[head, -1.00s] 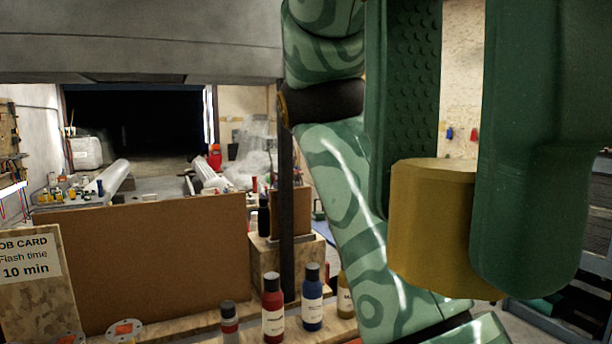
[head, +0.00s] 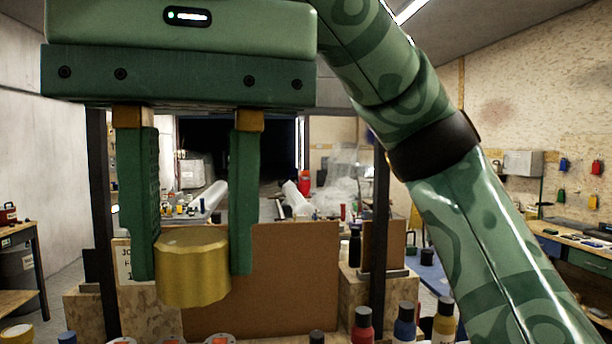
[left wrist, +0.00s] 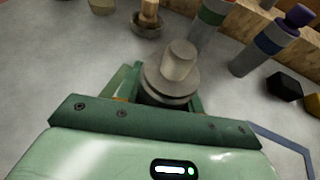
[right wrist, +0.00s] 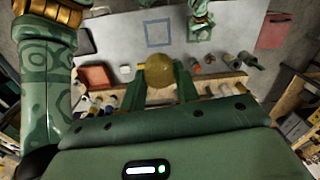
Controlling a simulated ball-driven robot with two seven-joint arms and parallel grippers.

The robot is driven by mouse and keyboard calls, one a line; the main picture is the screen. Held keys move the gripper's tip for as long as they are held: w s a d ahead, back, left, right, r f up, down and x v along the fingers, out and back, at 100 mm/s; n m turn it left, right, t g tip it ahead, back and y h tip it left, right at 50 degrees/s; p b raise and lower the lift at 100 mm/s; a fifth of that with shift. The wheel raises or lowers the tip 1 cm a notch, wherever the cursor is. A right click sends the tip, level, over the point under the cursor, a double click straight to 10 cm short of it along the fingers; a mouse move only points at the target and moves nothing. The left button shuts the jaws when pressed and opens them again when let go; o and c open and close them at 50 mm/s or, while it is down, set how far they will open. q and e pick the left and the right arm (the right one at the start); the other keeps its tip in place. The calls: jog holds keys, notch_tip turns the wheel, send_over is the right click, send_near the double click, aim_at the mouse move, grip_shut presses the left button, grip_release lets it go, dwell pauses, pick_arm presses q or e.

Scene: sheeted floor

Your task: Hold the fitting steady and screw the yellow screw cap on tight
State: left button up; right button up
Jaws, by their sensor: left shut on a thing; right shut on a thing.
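The yellow screw cap (head: 193,267), a ribbed gold-yellow cylinder, hangs between the fingertips of my right gripper (head: 192,272), which is shut on it high above the bench. The cap also shows in the right wrist view (right wrist: 159,70). In the left wrist view, my left gripper (left wrist: 163,95) is shut on the grey fitting (left wrist: 179,62), a round flanged piece with a raised spigot. Part of its lower body is hidden by the gripper. In the right wrist view, my left gripper (right wrist: 200,20) is far below the cap, at the top. The cap and fitting are apart.
A brown board (head: 270,275) stands behind the cap in the head view. Red (head: 363,325), blue (head: 404,322) and yellow (head: 444,320) bottles stand in a row at the front. The right wrist view shows a red tray (right wrist: 96,77) and a blue square outline (right wrist: 158,33) on the pale surface.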

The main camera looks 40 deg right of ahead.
jog(key=w+a+f+m, duration=0.2)
jog(key=w+a+f, duration=0.3)
jog(key=a+f, duration=0.4)
jog(key=w+a+f+m, duration=0.2)
jog(key=w+a+f, duration=0.3)
jog(key=a+f, duration=0.45)
jog(key=w+d+f, duration=0.3)
jog(key=w+f, duration=0.3)
jog(key=f, duration=0.4)
jog(key=w+d+f, duration=0.3)
jog(key=w+f, duration=0.3)
jog(key=f, duration=0.4)
jog(key=shift+d+f, duration=0.15)
jog(key=shift+f, duration=0.25)
jog(key=o, duration=0.4)
jog(key=shift+c, duration=1.4)
jog(key=shift+s+f, duration=0.1)
jog(key=shift+f, duration=2.8)
